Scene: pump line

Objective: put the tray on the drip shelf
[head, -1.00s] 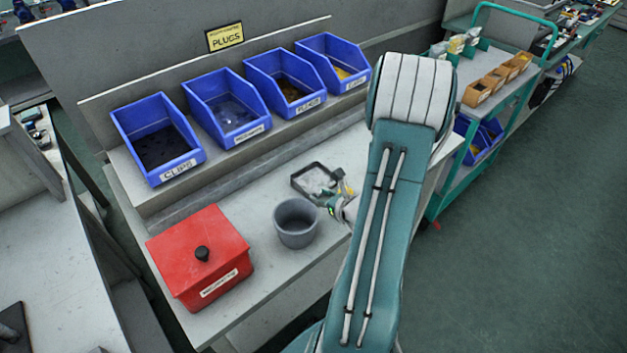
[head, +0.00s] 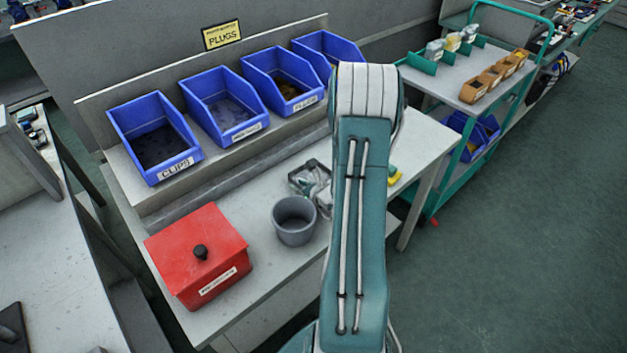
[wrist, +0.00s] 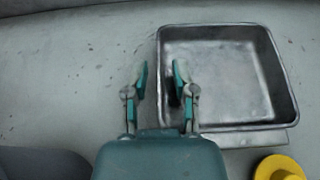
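The tray (wrist: 225,75) is a shallow, square, grey metal pan, empty, on the workbench. In the head view the tray (head: 303,178) is partly hidden behind my arm. My gripper (wrist: 160,82) is open, with one finger left of the tray's left wall and the other over its inside. I see no contact, and the height of the fingertips over the wall is hard to tell. In the head view my arm mostly hides the gripper. I cannot make out which surface is the drip shelf.
Blue bins (head: 155,138) line the raised ledge behind. A yellow object (wrist: 279,168) lies near the tray's lower right corner. A teal cart (head: 470,90) stands right; the bench's right end is mostly clear.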

